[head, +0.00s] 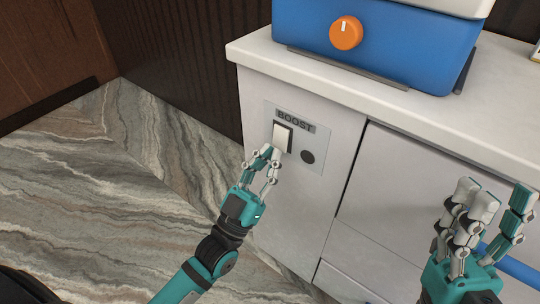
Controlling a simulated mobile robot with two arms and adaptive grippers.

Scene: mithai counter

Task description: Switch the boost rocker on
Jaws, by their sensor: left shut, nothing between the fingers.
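The boost rocker (282,136) is a white switch in a dark frame on a grey plate labelled BOOST (295,122), on the front of the white counter. A dark round spot (307,157) sits right of the rocker on the same plate. My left gripper (267,152) is shut and empty, its fingertips just below and left of the rocker. I cannot tell whether they touch it. My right gripper (496,195) is open and empty at the lower right, in front of the counter's drawers.
A blue appliance (390,45) with an orange knob (346,33) stands on the white countertop (258,52) above the plate. A blue bar handle (515,268) shows behind my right gripper. The marbled floor (110,190) at left is clear.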

